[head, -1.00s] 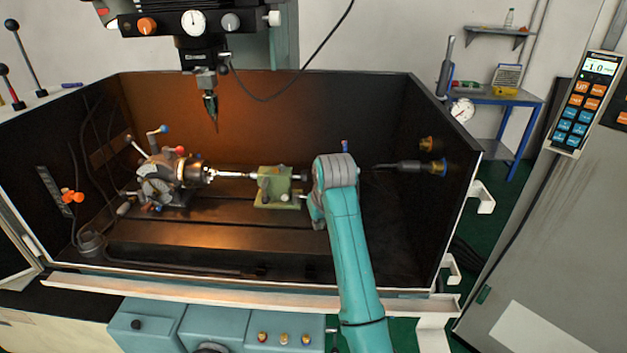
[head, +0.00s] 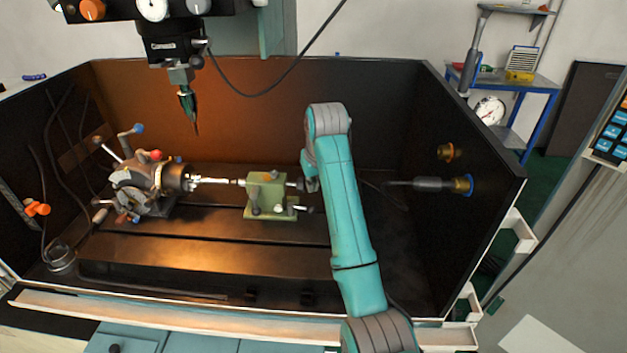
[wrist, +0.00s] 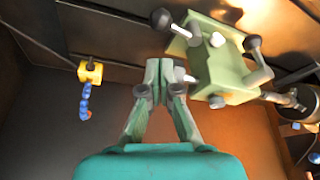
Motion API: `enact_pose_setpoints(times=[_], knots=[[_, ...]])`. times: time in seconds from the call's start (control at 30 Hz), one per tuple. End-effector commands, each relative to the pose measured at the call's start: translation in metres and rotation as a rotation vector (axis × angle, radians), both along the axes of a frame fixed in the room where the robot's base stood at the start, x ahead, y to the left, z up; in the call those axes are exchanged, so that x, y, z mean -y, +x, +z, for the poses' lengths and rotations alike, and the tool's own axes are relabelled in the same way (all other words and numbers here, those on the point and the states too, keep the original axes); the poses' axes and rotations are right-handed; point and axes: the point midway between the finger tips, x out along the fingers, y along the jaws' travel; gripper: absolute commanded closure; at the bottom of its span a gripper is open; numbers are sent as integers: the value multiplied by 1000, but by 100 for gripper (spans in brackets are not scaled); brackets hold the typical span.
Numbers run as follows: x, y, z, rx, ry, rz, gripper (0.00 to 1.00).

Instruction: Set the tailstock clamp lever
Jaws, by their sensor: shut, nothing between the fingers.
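The green tailstock (head: 268,190) stands on the machine bed, right of the indexing chuck (head: 148,182), with a bright shaft (head: 215,181) between them. In the wrist view the tailstock (wrist: 215,65) is just right of my fingers. A lever with a dark ball end (wrist: 161,18) sticks out from its upper left side; another dark ball knob (wrist: 252,43) is on its right. I cannot tell for certain which is the clamp lever. My gripper (wrist: 166,62) is shut and empty, its tips close beside the tailstock; contact is unclear. In the head view my arm hides the gripper.
The enclosure's dark right wall (head: 475,175) carries a nozzle-like fitting (head: 430,184). A spindle with a pointed tool (head: 188,103) hangs above the chuck and tailstock. A yellow block with a blue hose (wrist: 90,71) lies left of my fingers. The front bed is clear.

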Motion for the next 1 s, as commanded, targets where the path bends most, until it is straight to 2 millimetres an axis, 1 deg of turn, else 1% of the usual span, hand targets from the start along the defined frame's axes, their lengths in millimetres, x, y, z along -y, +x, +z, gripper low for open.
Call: enact_pose_setpoints(times=[0.03,0.2,0.4,0.6,1.0], knots=[[-1,3,-10,-3,-1,0,100],[-5,12,-37,-3,-1,0,100],[-8,19,-57,-1,0,0,100],[-9,22,-64,0,0,0,100],[-11,23,-64,0,0,-9,100]])
